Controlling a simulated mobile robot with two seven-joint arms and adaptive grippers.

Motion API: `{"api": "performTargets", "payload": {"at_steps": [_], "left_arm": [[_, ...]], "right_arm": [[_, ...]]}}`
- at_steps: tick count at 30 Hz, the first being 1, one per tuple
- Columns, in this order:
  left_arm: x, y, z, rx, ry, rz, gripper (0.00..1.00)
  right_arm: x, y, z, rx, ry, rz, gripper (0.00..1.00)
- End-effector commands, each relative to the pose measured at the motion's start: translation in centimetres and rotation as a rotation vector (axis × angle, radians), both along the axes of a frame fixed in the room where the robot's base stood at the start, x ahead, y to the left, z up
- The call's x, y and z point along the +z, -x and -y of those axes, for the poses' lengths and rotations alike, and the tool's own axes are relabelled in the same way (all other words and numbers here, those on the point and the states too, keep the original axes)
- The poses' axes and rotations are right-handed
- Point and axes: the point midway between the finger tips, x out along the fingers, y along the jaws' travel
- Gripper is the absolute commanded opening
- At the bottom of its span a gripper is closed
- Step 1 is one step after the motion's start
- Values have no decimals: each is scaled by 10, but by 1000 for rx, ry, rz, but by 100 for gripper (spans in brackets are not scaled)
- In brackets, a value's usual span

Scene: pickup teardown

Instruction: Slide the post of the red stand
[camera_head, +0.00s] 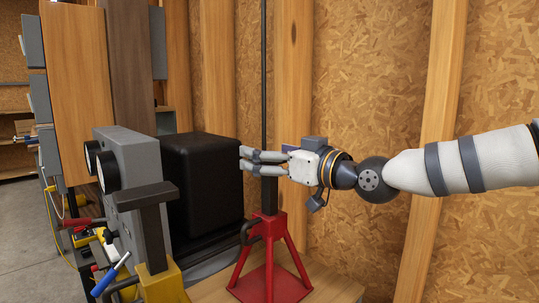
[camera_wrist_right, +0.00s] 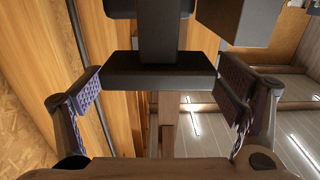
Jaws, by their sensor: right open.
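The red stand (camera_head: 270,276) stands on a wooden surface, with its dark post (camera_head: 268,199) rising from the red collar. My right gripper (camera_head: 246,161) reaches in from the right, level at the top of this post, and hides the post's upper end. In the right wrist view the gripper (camera_wrist_right: 159,85) is open. A dark post (camera_wrist_right: 158,28) with a flat crosspiece (camera_wrist_right: 160,71) lies between or just beyond its spread fingers, with gaps on both sides. I cannot tell whether they touch. My left gripper is not in view.
A black box (camera_head: 203,185) stands just left of the red stand. A yellow stand (camera_head: 165,282) with a dark T-shaped post (camera_head: 150,225) is nearer at left, beside a grey panel (camera_head: 133,160). A thin black rod (camera_head: 263,70) rises behind my gripper; a chipboard wall (camera_head: 375,85) closes the back.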

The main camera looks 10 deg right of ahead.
Motion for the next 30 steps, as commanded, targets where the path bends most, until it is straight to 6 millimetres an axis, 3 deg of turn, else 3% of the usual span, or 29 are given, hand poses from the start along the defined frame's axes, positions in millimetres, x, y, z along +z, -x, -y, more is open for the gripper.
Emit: {"api": "performTargets", "payload": {"at_steps": [5,18,30], "left_arm": [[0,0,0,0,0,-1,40],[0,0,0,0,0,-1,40],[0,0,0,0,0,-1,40]], "right_arm": [[-1,5,4,0,1,-3,87],[0,90,62,-1,-2,1,87],[-1,99,68,0,0,-1,87]]}}
